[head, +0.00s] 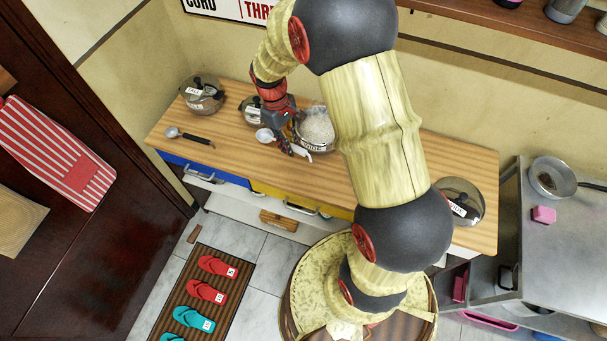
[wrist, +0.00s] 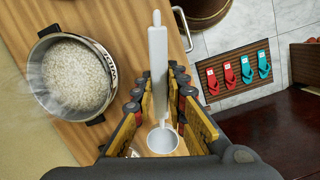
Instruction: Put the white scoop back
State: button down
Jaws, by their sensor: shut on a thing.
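The white scoop (wrist: 158,55) is held between the fingers of my gripper (wrist: 160,84) in the wrist view. Its handle sticks out past the fingertips and its round bowl (wrist: 162,140) lies back near the palm. In the head view my gripper (head: 285,146) is over the wooden counter, with the scoop's bowl (head: 264,135) at its left and the handle (head: 301,155) at its right. An open pot of white grains (head: 317,128) stands just right of my gripper; it also shows in the wrist view (wrist: 72,78). Contact between scoop and counter cannot be told.
A lidded pot (head: 203,94) and a dark-handled scoop (head: 190,136) are on the counter's left. Another lidded pot (head: 253,110) stands behind my gripper. A dark-lidded pot (head: 461,202) is at the right end. The counter (head: 225,150) is clear between the dark-handled scoop and my gripper.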

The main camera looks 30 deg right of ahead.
jog(key=s+n+t+p, duration=0.2)
jog(key=s+n, duration=0.1)
jog(key=s, duration=1.6)
jog(key=b, duration=0.3)
send_over(309, 180)
jog(key=shift+n+y, duration=0.3)
jog(key=shift+y, duration=0.1)
notch_tip(309, 180, down, 10)
jog(key=shift+s+r, duration=0.15)
jog(key=shift+f, duration=0.25)
jog(key=shift+w+f, duration=0.2)
jog(key=shift+f, duration=1.3)
jog(key=shift+f+b, duration=0.15)
jog(key=shift+b, duration=0.15)
jog(key=c, duration=1.8)
grip_release()
